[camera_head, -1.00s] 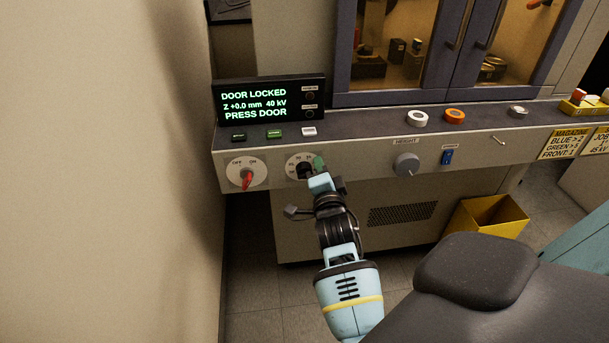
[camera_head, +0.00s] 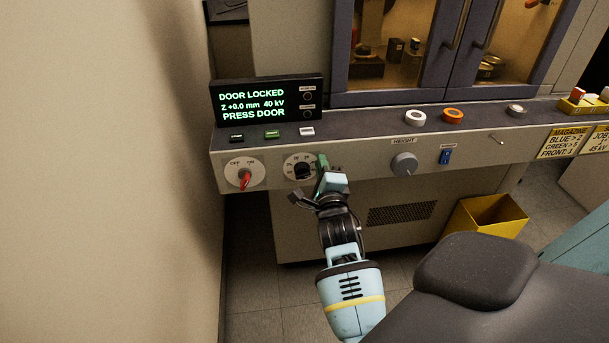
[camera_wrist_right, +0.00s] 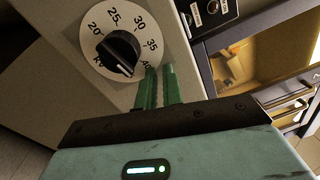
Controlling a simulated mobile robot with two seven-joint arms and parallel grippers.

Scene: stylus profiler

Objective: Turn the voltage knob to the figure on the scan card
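The voltage knob (camera_head: 301,171) is black on a white kV dial, left of centre on the panel front. In the right wrist view the knob (camera_wrist_right: 120,52) has a white mark towards its lower right; the figure there is unclear, and a finger partly covers the 40. The display (camera_head: 267,101) reads 40 kV. The scan card (camera_head: 597,141), yellow at the right edge, reads JOB and 45 kV. My right gripper (camera_head: 323,162) is just right of the dial, apart from the knob. Its green fingers (camera_wrist_right: 158,86) show a narrow empty gap. My left gripper is out of view.
A red switch (camera_head: 244,177) is left of the dial; a grey height knob (camera_head: 404,164) and a blue rocker switch (camera_head: 445,157) are to the right. Small buttons (camera_head: 272,134) line the ledge above. A yellow bin (camera_head: 487,215) stands below at right. A wall is close on the left.

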